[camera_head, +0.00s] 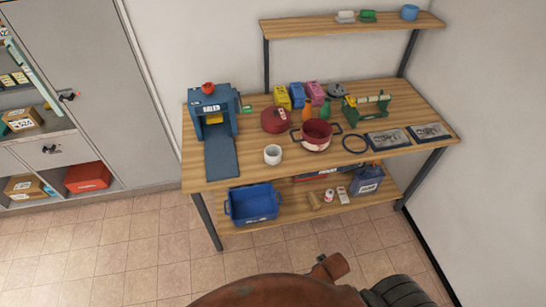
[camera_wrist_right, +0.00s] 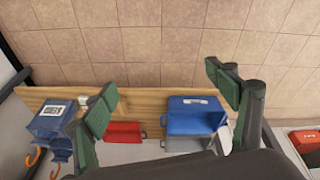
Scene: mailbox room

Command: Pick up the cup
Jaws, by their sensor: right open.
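A white cup (camera_head: 272,154) stands upright on the wooden table (camera_head: 235,176), near its front edge and just right of the blue machine's ramp. A blue cup-like container (camera_head: 410,12) stands on the upper shelf, at its right end. My right gripper (camera_wrist_right: 158,78) shows in the right wrist view with its green-padded fingers wide apart and nothing between them. No cup can be made out in the right wrist view. My left gripper is not in view.
A blue machine (camera_head: 212,112) with a small red item on top stands left on the table. A blue crate (camera_head: 253,203) sits on the lower shelf. Tiled floor lies clear in front.

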